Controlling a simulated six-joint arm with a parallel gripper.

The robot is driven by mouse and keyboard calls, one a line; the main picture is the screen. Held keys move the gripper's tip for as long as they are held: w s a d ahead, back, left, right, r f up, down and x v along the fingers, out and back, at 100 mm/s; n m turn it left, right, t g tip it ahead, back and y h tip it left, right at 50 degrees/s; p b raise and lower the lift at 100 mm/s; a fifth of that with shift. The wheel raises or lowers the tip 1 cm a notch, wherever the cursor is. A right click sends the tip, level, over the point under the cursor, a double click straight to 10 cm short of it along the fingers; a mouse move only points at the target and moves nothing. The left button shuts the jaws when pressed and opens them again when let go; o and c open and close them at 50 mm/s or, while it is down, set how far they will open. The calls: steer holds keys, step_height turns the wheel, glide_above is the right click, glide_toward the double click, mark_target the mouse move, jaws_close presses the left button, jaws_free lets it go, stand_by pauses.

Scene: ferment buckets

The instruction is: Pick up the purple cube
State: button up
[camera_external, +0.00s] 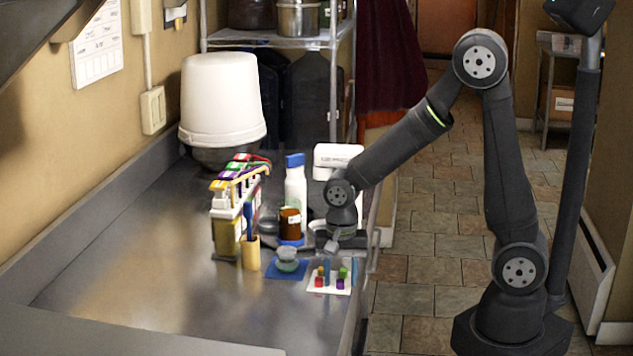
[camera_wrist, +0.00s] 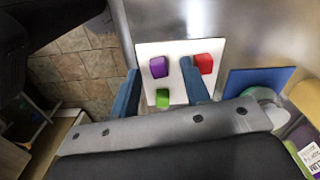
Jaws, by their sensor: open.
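The purple cube (camera_external: 340,284) sits on a white square tile (camera_external: 328,292) near the counter's right edge. In the wrist view the purple cube (camera_wrist: 158,67) appears between the fingertips of my gripper (camera_wrist: 160,66), on the far side of the green cube. My gripper (camera_external: 340,269) is open and empty, with its two blue fingers pointing down over the tile. A red cube (camera_wrist: 204,63) stands beside the right finger in the wrist view, and a green cube (camera_wrist: 162,98) lies between the fingers, nearer the palm. I cannot tell the exact fingertip height.
A blue mat (camera_external: 287,270) with a small grey-green object lies left of the tile. A cork-coloured cylinder (camera_external: 251,253), a white bottle with blue cap (camera_external: 295,185), a brown jar (camera_external: 290,222) and a large white bucket (camera_external: 221,100) stand behind. The front-left counter is clear.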

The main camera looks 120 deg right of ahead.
jaws_close()
